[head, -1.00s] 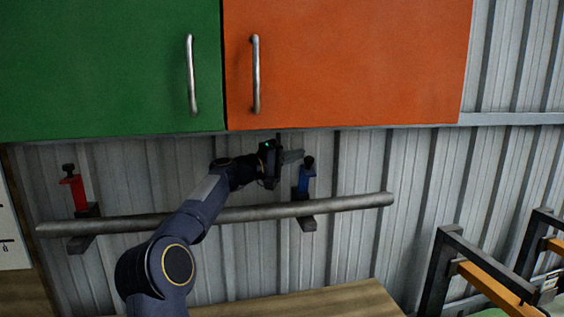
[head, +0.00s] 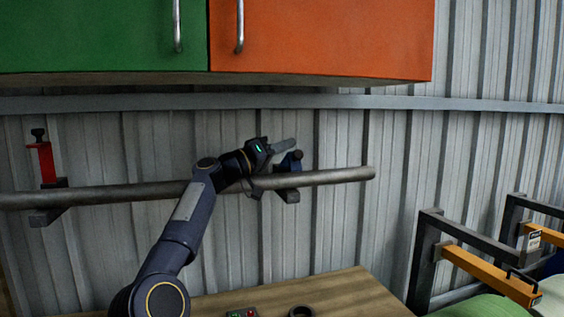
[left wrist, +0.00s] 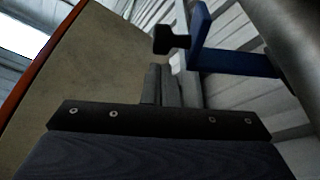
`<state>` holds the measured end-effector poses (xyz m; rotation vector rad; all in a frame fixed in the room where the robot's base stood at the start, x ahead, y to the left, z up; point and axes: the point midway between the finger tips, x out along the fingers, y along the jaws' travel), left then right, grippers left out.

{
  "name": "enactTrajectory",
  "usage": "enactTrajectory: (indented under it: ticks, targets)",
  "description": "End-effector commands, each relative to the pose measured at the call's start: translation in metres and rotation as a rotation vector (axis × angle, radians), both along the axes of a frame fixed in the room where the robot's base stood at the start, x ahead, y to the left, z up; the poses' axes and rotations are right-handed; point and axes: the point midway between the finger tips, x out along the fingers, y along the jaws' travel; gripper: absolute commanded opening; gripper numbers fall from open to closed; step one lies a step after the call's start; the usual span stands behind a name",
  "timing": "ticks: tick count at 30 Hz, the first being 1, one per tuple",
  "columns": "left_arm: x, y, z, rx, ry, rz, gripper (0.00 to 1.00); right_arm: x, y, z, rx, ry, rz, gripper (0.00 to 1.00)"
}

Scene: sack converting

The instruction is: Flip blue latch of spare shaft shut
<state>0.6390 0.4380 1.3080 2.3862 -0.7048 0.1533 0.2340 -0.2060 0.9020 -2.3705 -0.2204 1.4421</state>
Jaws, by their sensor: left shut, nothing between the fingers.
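The spare shaft (head: 130,194) is a long grey bar lying along the wall on brackets. The blue latch (head: 290,161) with its black knob sits at its right bracket. It stands lower than the red one and looks tipped toward the shaft; I cannot tell whether it is fully down. The blue latch (left wrist: 235,63) and its knob also show in the left wrist view, just beyond my fingertips. My left gripper (head: 284,146) is shut and empty, just above and beside the latch; contact is unclear. Its fingers (left wrist: 162,85) are together in the left wrist view. My right gripper is out of view.
A red latch (head: 46,162) stands upright at the left bracket. Green (head: 100,35) and orange (head: 325,40) cabinets hang above. A wooden table (head: 350,295) below carries a dark ring (head: 302,312) and a small green-red item (head: 241,313). Dark frames with orange bars (head: 490,275) stand right.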

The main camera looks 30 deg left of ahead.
Motion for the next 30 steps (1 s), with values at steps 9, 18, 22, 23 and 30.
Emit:
enactTrajectory:
  ticks: [9,18,22,23,30]
  targets:
    - [-0.011,-0.014,-0.040,0.178,-0.143,-0.001,0.00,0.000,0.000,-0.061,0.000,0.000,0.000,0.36]
    - [-0.015,-0.018,-0.062,0.174,-0.140,0.001,0.00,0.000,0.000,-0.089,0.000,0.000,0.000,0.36]
    - [-0.015,-0.019,-0.067,0.175,-0.139,0.001,0.00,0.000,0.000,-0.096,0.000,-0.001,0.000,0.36]
    - [-0.015,-0.019,-0.068,0.175,-0.139,0.001,0.00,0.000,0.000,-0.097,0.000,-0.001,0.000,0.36]
    - [-0.015,-0.020,-0.075,0.175,-0.135,-0.001,0.00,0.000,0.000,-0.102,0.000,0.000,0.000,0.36]
